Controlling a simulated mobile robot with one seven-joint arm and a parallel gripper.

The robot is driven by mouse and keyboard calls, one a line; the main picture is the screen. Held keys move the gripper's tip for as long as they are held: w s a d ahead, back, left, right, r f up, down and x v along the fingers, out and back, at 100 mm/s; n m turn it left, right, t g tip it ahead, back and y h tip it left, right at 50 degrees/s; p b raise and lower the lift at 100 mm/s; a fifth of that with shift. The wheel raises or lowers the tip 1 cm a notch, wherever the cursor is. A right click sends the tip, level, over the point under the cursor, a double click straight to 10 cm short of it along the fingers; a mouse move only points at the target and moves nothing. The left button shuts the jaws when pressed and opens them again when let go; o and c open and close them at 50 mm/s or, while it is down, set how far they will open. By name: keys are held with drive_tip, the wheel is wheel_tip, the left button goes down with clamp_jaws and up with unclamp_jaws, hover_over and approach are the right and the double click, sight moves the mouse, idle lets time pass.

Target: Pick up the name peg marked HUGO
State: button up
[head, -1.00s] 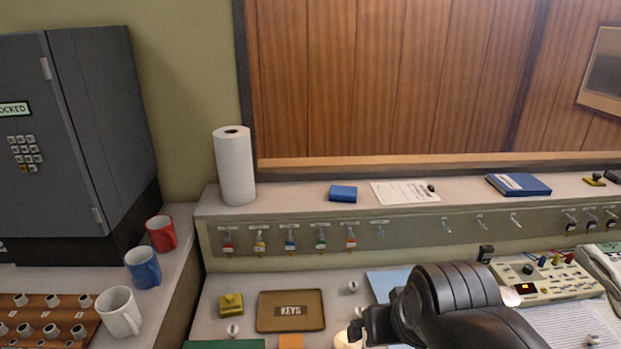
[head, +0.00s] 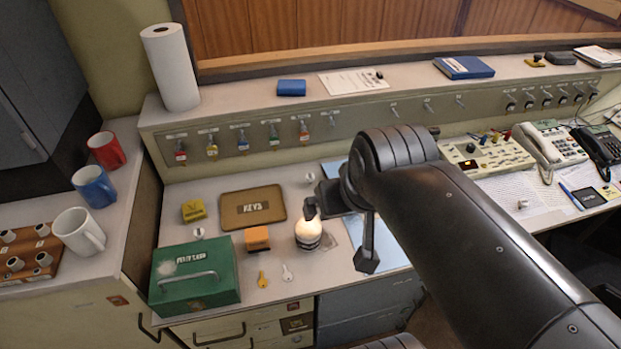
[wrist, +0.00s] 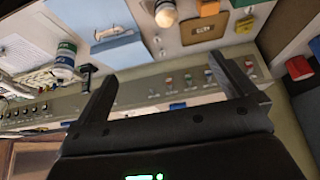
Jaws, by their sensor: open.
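No lettering HUGO can be read in either view. Small pale peg-like pieces stand on the desk: one left of the orange block (head: 198,233), one behind the lamp (head: 309,178), and one on the papers at right (head: 522,203). A brown board (head: 42,262) at far left holds several round pegs, their marks too small to read. My gripper (head: 340,238) is open and empty above the desk, beside the glowing lamp (head: 308,236). In the wrist view its two fingers (wrist: 160,70) stand wide apart with nothing between them.
A green metal box (head: 195,278), an orange block (head: 257,238), a yellow block (head: 193,210) and a brown KEYS tray (head: 253,206) crowd the desk's left. Mugs (head: 80,232) stand near the board. Telephones (head: 550,145) stand at right.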

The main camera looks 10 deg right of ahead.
drive_tip(key=c, duration=1)
drive_tip(key=m+g, duration=0.6)
drive_tip(key=m, duration=0.2)
hover_over(310, 176)
wheel_tip(310, 176, down, 21)
drive_tip(key=shift+m, duration=0.3)
drive_tip(key=shift+f, duration=5.45)
